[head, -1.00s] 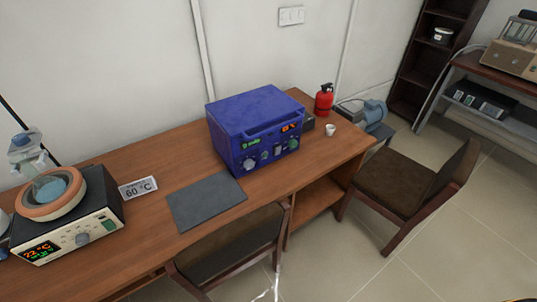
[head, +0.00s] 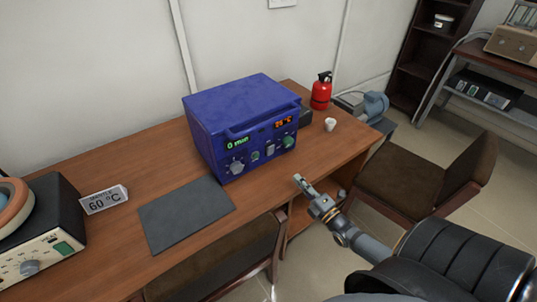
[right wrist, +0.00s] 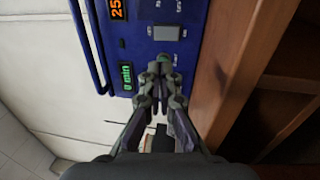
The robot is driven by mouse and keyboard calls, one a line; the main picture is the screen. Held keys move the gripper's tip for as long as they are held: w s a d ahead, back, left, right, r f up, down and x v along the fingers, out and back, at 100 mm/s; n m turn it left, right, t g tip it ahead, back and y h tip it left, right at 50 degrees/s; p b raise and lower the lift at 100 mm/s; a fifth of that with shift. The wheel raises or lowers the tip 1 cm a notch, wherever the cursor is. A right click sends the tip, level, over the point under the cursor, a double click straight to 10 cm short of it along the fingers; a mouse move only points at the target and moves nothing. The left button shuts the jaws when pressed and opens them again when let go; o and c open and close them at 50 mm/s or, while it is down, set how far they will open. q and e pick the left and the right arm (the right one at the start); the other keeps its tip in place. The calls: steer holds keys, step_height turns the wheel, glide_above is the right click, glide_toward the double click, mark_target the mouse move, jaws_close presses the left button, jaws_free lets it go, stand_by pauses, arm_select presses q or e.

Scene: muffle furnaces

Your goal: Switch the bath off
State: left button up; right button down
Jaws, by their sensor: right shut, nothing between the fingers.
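The blue box-shaped unit (head: 240,105) stands on the wooden desk. Its front panel has a lit green "0 min" display (head: 237,144), a lit orange display (head: 284,123), several knobs and a grey rocker switch (head: 270,150). In the right wrist view the rocker switch (right wrist: 167,33) is just beyond the fingertips, beside a small green-ringed knob (right wrist: 165,57). My right gripper (head: 302,184) is shut and empty, in front of and below the panel. In the right wrist view its fingertips (right wrist: 161,72) overlap the knob's edge; contact cannot be told. My left gripper is out of view.
A heating unit with a round bowl (head: 14,205) stands at left beside a "60 °C" sign (head: 104,200). A dark mat (head: 185,215) lies on the desk. A red extinguisher (head: 321,91) and white cup (head: 330,124) stand to the right. Two chairs stand before the desk.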

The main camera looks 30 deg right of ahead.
mark_target(272, 149)
steer(key=w, duration=0.4)
steer(key=w+r+b, duration=0.1)
steer(key=w, duration=0.3)
steer(key=w+a+b, duration=0.1)
steer(key=w, duration=0.4)
steer(key=shift+r, duration=0.35)
steer(key=shift+w+r, duration=0.1)
steer(key=shift+w, duration=0.25)
steer(key=shift+w+r, duration=0.15)
steer(key=shift+w, duration=0.15)
